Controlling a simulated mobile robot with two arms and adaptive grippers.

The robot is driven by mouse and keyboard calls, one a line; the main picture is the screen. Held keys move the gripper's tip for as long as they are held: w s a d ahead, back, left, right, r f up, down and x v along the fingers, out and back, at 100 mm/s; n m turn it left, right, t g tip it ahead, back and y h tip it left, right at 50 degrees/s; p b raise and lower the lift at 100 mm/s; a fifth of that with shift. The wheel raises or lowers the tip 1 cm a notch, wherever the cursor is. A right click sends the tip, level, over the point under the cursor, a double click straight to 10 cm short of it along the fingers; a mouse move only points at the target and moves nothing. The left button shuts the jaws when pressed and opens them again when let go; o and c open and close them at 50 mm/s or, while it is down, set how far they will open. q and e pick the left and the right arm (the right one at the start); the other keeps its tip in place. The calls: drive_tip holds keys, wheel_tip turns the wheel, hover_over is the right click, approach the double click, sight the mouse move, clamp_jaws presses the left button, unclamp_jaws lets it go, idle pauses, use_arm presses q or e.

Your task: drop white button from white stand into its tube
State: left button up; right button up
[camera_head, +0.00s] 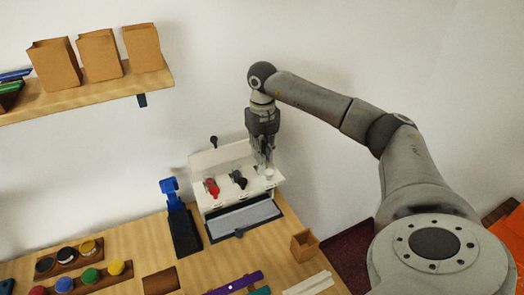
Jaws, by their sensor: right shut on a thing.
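The white stand (222,160) is at the back of the counter, an upright white panel with a shelf in front. My right gripper (265,169) points down at the right end of this shelf. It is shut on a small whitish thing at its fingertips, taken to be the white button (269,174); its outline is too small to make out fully. A red item (212,187) and a black item (239,180) sit further left on the shelf. I cannot make out which tube belongs to the white button. My left gripper is not in view.
A grey tray (243,218) lies before the stand. A blue and black tool (181,218) stands left of it. A small open wooden box (304,246) is to the right. Colored pots (90,276) fill the front left. A wall shelf (90,98) holds paper bags.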

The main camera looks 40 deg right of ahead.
idle(0.4)
drive_tip(key=o, duration=0.7)
drive_tip(key=shift+r, duration=0.15)
wheel_tip(320, 180, up, 12)
drive_tip(key=shift+f, duration=0.2)
idle(0.5)
